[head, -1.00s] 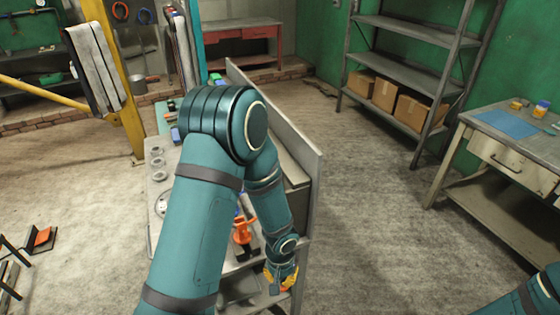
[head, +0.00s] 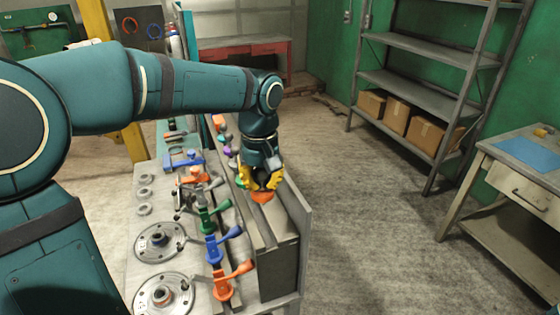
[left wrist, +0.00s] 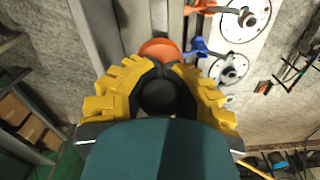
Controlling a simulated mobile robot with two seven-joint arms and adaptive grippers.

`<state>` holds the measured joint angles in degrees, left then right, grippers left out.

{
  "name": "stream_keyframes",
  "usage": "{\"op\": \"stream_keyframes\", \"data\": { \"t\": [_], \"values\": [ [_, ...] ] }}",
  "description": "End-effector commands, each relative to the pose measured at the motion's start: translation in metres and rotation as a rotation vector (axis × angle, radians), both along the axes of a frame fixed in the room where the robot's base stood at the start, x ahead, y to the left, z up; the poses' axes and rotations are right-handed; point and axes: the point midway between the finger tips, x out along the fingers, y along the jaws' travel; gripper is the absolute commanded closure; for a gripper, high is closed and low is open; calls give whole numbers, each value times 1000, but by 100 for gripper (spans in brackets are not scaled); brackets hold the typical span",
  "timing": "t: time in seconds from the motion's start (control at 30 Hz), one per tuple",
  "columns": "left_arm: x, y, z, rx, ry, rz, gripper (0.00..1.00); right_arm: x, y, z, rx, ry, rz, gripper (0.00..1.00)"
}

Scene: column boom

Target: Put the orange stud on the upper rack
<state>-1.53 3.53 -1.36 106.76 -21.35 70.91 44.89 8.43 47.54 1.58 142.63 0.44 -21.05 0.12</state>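The orange stud (head: 263,197) shows as a rounded orange piece at the tips of my left gripper (head: 262,183). In the left wrist view the stud (left wrist: 160,48) sits between the yellow fingertips, which look closed on it, and the fingers hide part of it. The gripper hangs over the long grey ledge (head: 272,232) at the bench's right side. Farther back, a narrow raised strip holds several coloured pieces, including a purple one (head: 228,152); I cannot tell whether this is the upper rack. My right gripper is out of view.
Orange (head: 233,281), blue (head: 222,243) and green (head: 211,216) handled clamps stand along the bench, left of the ledge. Round metal flanges (head: 164,294) lie beside them. A thin grey panel (head: 304,250) edges the ledge; open floor lies to its right.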

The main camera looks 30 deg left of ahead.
Motion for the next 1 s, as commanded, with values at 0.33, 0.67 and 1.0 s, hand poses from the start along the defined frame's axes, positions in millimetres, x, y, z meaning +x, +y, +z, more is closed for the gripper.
{"op": "stream_keyframes", "data": {
  "t": [0.33, 0.67, 1.0],
  "values": [
    [0, 0, -6, 0, -2, 2, 100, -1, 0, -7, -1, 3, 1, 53],
    [0, 0, -37, 0, -1, 2, 100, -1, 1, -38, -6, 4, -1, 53],
    [-1, 0, -62, 0, -2, 2, 100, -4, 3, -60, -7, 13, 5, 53]
  ]
}}
